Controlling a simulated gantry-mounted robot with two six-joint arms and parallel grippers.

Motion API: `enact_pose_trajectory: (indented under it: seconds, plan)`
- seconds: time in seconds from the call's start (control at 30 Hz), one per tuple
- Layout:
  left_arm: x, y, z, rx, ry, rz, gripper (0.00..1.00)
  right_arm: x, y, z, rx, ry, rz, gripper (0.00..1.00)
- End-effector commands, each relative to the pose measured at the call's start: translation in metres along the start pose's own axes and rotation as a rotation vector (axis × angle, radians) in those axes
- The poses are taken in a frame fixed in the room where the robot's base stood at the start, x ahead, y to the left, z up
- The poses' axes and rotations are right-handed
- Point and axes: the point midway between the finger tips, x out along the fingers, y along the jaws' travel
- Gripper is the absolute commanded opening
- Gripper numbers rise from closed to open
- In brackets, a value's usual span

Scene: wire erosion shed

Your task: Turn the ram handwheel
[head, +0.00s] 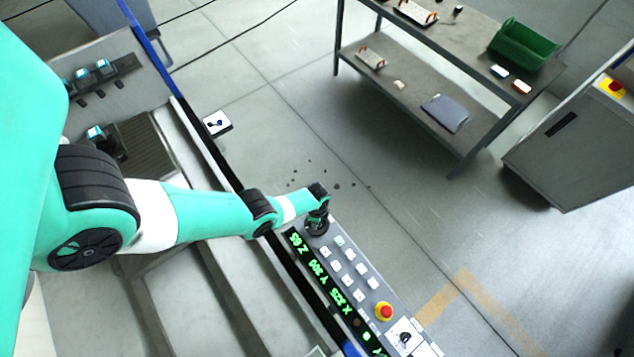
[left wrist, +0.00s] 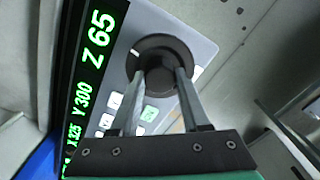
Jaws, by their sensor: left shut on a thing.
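The ram handwheel (left wrist: 160,50) is a black round knob on the grey control panel, seen in the left wrist view near the Z 65 readout. In the head view the handwheel (head: 317,228) sits at the panel's upper left end, partly covered by my gripper. My left gripper (left wrist: 161,77) is shut on the handwheel, with one finger on each side of its hub. In the head view the left gripper (head: 318,212) reaches it from above. My right gripper is in neither view.
The panel (head: 372,275) carries several white buttons, a green readout (head: 326,282) showing X 325, Y 300 and Z 65, and a red emergency stop (head: 384,311). A bench (head: 440,55) with a green bin (head: 524,45) stands at the back right. Dark specks lie on the floor.

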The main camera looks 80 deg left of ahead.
Motion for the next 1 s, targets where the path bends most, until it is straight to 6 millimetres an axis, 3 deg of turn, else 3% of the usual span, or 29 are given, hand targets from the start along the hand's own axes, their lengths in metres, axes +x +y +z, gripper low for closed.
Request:
enact_pose_trajectory:
  seconds: [0.3, 0.83, 0.87, 1.0]
  plan:
    - [0.0016, 0.0004, 0.0008, 0.135, -0.001, -0.001, 0.0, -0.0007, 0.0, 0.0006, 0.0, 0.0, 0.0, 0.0]
    - [0.0016, 0.0003, 0.0008, 0.162, -0.001, -0.001, 0.0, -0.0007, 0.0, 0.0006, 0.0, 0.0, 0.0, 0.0]
    - [0.0016, 0.0003, 0.0008, 0.162, -0.001, -0.001, 0.48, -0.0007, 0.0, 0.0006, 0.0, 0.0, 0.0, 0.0]
    - [0.0013, 0.0003, 0.0006, 0.161, -0.001, -0.001, 0.73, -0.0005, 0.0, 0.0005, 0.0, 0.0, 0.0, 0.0]
